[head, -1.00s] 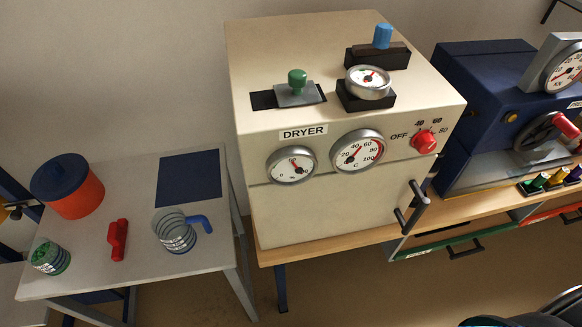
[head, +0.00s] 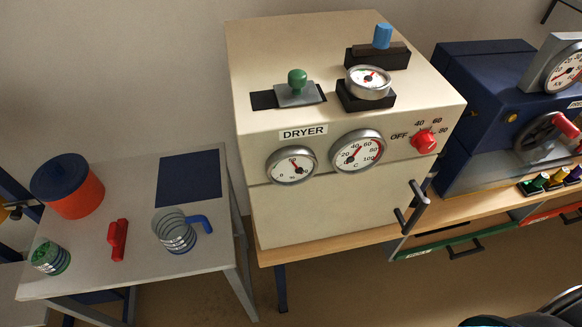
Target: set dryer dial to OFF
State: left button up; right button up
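The dryer (head: 330,215) is a large cream box with a DRYER label, standing on a wooden-topped bench. Its red dial (head: 424,141) is at the right of the front face, with marks OFF, 40, 60 and 80 around it. OFF (head: 399,137) is at the dial's left. The dial's pointer is too small to read with certainty. Nothing touches the dial. Neither of my grippers is clearly in view.
Two round gauges (head: 357,151) sit left of the dial; a dark door handle (head: 412,207) is below. A blue press (head: 490,110) stands right. A grey table (head: 140,240) at left holds an orange pot (head: 78,195), cups and a red tool. The dryer's front is unobstructed.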

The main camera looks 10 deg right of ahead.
aim_at(426, 143)
jog(key=j+z, duration=0.35)
jog(key=k+j+z, duration=0.15)
jog(key=j+z, duration=0.15)
jog(key=k+j+z, duration=0.15)
jog(key=z, duration=0.2)
jog(key=j, duration=0.1)
